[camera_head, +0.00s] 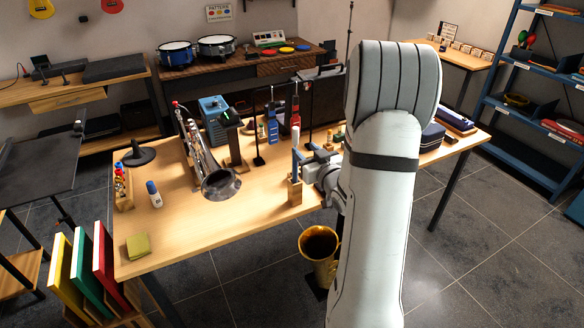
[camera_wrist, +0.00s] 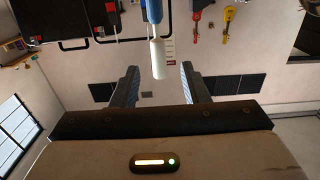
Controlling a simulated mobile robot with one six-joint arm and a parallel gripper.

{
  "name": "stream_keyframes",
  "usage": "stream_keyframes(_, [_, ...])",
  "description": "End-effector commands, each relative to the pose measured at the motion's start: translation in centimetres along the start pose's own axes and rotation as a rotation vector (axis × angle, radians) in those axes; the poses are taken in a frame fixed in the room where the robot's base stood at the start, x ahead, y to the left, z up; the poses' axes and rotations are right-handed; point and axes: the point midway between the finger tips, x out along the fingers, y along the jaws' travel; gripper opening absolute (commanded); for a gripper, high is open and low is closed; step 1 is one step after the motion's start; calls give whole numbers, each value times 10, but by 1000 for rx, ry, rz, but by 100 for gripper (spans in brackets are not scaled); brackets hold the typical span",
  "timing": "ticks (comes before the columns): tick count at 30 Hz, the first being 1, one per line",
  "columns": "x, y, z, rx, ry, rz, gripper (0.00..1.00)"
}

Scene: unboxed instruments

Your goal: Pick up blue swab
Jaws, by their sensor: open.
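The blue swab (camera_wrist: 158,52) shows in the wrist view at top centre, with a blue shaft and a thick white end. It lies in the gap between the two fingers of my gripper (camera_wrist: 158,82), which are apart, with neither seen touching it. In the head view my gripper (camera_head: 312,165) is at the table's front edge, beside a small wooden block (camera_head: 295,192). A narrow blue upright piece with a white part above it shows over the block. I cannot tell there how much is swab and how much is finger.
A trumpet (camera_head: 211,170) on a stand is left of my gripper on the wooden table (camera_head: 190,232). A blue device (camera_head: 213,118), a blue-capped bottle (camera_head: 153,195) and dark cases (camera_head: 455,121) also stand there. A brass bell (camera_head: 319,246) is below the front edge. The front left tabletop is mostly clear.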

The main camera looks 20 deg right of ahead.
Motion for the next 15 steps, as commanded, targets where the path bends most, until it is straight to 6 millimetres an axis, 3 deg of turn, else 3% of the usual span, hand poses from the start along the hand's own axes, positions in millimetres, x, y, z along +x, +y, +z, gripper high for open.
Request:
stream_keyframes(5, [11,1,-1,8,25,-11,41])
stream_keyframes(15, [56,3,-5,9,23,-10,41])
